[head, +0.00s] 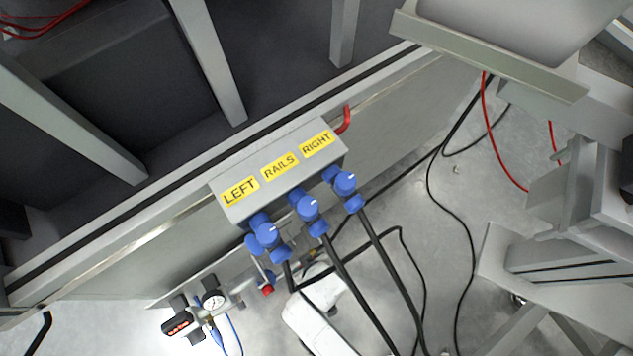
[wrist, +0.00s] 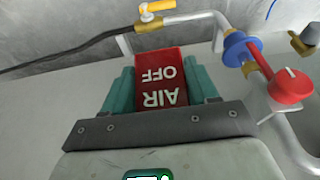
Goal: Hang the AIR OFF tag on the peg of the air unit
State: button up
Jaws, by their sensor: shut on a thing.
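The red AIR OFF tag (wrist: 160,82) is between the teal fingers of my gripper (wrist: 162,72) in the wrist view. Its white letters read upside down there. The gripper is shut on it. The air unit shows in the head view at the lower left, with a round gauge (head: 213,301) and a red knob (head: 267,290). In the wrist view, pipework with a blue ring (wrist: 241,48) and a red knob (wrist: 290,86) stands right of the tag, apart from it. I cannot make out the peg for certain. The tag is not discernible in the head view.
A grey box labelled LEFT, RAILS, RIGHT (head: 225,188) carries blue valves (head: 307,206) with black hoses. A yellow-handled valve (wrist: 157,8) and black hose lie beyond the tag. A bench frame (head: 110,262) fills the left. Cables cross the floor at right.

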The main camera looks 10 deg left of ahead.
jog(key=w+a+f+b, duration=0.1)
jog(key=w+a+b, duration=0.3)
jog(key=a, duration=0.1)
jog(key=shift+w+f, duration=0.2)
jog(key=shift+w, duration=0.15)
dwell(0.7)
jog(key=shift+a+f, duration=0.1)
jog(key=shift+a, duration=0.05)
dwell(0.5)
jog(key=o, duration=1.2)
jog(key=shift+w+b, duration=0.1)
jog(key=shift+b, duration=0.2)
jog(key=p+v, duration=0.5)
jog(key=v, duration=0.6)
jog(key=shift+p, duration=0.35)
jog(key=shift+s, duration=0.2)
